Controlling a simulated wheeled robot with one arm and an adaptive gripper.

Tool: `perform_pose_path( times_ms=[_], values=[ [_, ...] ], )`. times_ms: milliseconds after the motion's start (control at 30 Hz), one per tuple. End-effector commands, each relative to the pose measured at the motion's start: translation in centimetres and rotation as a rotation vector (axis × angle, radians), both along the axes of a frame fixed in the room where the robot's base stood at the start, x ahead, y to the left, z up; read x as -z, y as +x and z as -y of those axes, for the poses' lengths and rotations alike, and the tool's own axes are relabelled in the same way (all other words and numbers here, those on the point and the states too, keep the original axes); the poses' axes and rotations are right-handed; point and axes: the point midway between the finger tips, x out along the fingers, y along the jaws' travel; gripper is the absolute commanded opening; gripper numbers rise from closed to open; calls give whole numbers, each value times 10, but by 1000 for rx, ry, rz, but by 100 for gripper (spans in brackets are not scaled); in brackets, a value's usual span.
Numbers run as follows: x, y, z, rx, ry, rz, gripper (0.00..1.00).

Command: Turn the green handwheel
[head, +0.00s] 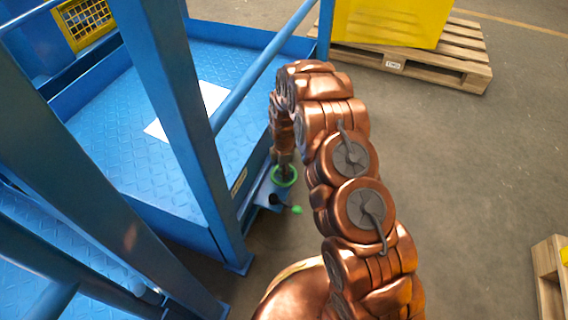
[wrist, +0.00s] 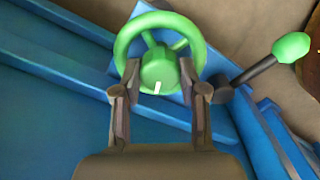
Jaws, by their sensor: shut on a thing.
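The green handwheel (wrist: 197,37) shows in the wrist view at the top middle, with a round rim, spokes and a hub (wrist: 158,68) that bears a white mark. My gripper (wrist: 158,80) has its two fingers on either side of the hub, shut on it inside the rim. In the head view the handwheel (head: 284,184) is a small green ring at the side of the blue frame, below my gripper (head: 284,162). My wrist and fingers partly hide it there.
A lever with a green knob (wrist: 291,46) stands just right of the handwheel. Blue frame posts (head: 180,120) and a blue deck (head: 100,110) with a white sheet (head: 190,108) are to the left. A yellow box (head: 390,20) on a wooden pallet (head: 440,62) is at the back.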

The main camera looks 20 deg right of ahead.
Motion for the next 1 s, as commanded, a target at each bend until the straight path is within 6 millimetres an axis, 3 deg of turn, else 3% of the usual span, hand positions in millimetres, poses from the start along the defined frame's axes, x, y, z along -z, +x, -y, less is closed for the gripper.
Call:
perform_pose_path(
  times_ms=[600,1000],
  values=[
    [-4,-1,0,582,-1,-3,7],
    [-3,0,0,873,0,-1,7]
  ],
)
